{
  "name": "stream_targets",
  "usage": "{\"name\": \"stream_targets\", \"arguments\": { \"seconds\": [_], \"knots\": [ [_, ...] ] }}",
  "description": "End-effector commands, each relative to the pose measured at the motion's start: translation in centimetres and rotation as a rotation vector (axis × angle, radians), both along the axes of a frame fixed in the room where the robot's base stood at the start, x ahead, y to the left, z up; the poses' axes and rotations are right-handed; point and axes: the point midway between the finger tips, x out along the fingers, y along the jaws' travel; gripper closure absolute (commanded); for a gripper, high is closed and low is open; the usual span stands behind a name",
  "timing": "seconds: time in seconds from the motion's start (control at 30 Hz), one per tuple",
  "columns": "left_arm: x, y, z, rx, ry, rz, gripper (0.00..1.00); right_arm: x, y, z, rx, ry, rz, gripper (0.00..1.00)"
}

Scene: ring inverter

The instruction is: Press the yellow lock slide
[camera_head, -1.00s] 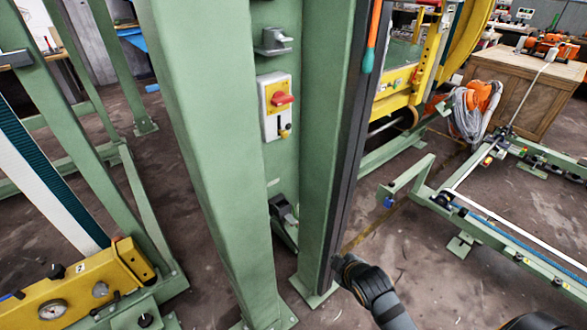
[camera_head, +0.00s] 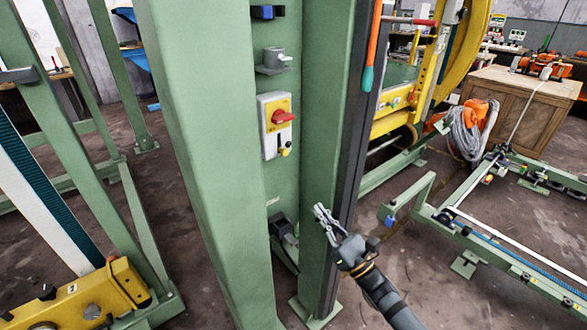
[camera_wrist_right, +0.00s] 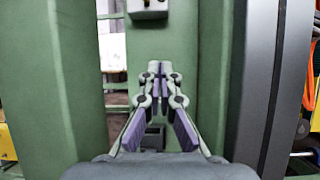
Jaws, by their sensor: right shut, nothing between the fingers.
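A grey switch box (camera_head: 268,143) with a yellow plate and a red rotary knob (camera_head: 283,117) is fixed on the green panel between two green posts. The small yellow lock slide (camera_head: 284,150) is at the lower right of its face, below the knob. My right gripper (camera_head: 321,208) is shut and empty. It is below and to the right of the box, in front of the right post, apart from the slide. In the right wrist view, the gripper (camera_wrist_right: 161,72) points at the panel, with the box's lower edge (camera_wrist_right: 147,12) above it; the slide cannot be made out there.
Green posts stand left (camera_head: 205,160) and right (camera_head: 323,130) of the panel, the right one with a dark vertical rail (camera_head: 352,150). A grey bracket (camera_head: 273,60) is above the box. An orange and teal handled tool (camera_head: 372,50) hangs to the right.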

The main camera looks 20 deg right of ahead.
Motion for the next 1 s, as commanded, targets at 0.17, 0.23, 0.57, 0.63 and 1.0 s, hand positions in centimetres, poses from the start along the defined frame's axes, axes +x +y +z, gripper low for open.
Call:
{"name": "stream_targets", "arguments": {
  "seconds": [0.17,0.23,0.57,0.63,1.0],
  "knots": [
    [-1.4,0.1,-1.3,-0.001,0.009,0.004,0.34,-0.9,0.2,1.0,-0.12,-0.139,-0.024,1.0],
    [-1.6,0.1,-1.4,-0.001,0.009,0.004,0.34,-1.1,0.2,1.1,-0.135,-0.159,-0.028,1.0],
    [-1.6,0.1,-1.5,-0.001,0.009,0.004,0.34,-1.0,0.3,1.2,-0.139,-0.163,-0.03,1.0],
    [-1.6,0.1,-1.5,-0.001,0.009,0.004,0.34,-0.8,0.4,1.4,-0.137,-0.164,-0.029,1.0],
    [-2.5,0.2,-1.4,0.0,0.016,0.004,0.34,4.5,3.1,5.6,-0.134,-0.166,-0.032,1.0]
  ]
}}
